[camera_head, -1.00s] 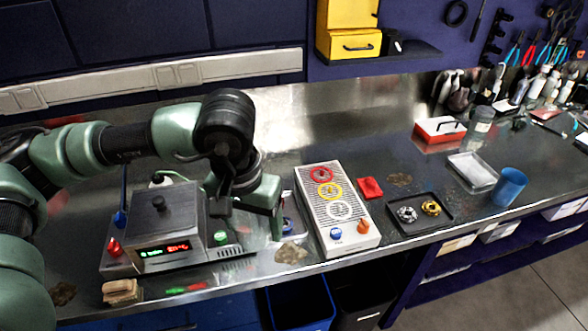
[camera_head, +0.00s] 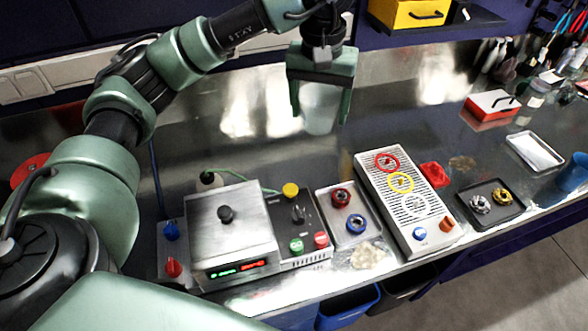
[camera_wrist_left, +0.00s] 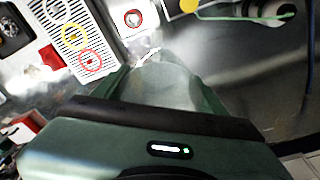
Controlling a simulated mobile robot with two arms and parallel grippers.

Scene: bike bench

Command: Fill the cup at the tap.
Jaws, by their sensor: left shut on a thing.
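My left gripper (camera_head: 320,116) is raised over the back of the bench, fingers pointing down. It is shut on a clear, pale cup (camera_head: 320,100), which stays between the two fingers. The cup also shows in the left wrist view (camera_wrist_left: 165,82), see-through and hard to outline; I cannot tell whether it holds liquid. I cannot make out a tap for certain. A white slotted panel (camera_head: 378,182) with red, yellow and white rings has a blue knob (camera_head: 420,233) and an orange knob (camera_head: 447,225) at its near end. My right gripper is not in view.
A metal box (camera_head: 226,228) with a lit display stands at the front, beside a dark control box (camera_head: 296,232). A small tray (camera_head: 346,222) holds a red and a blue ring. A dark tray (camera_head: 490,203) lies right of the panel.

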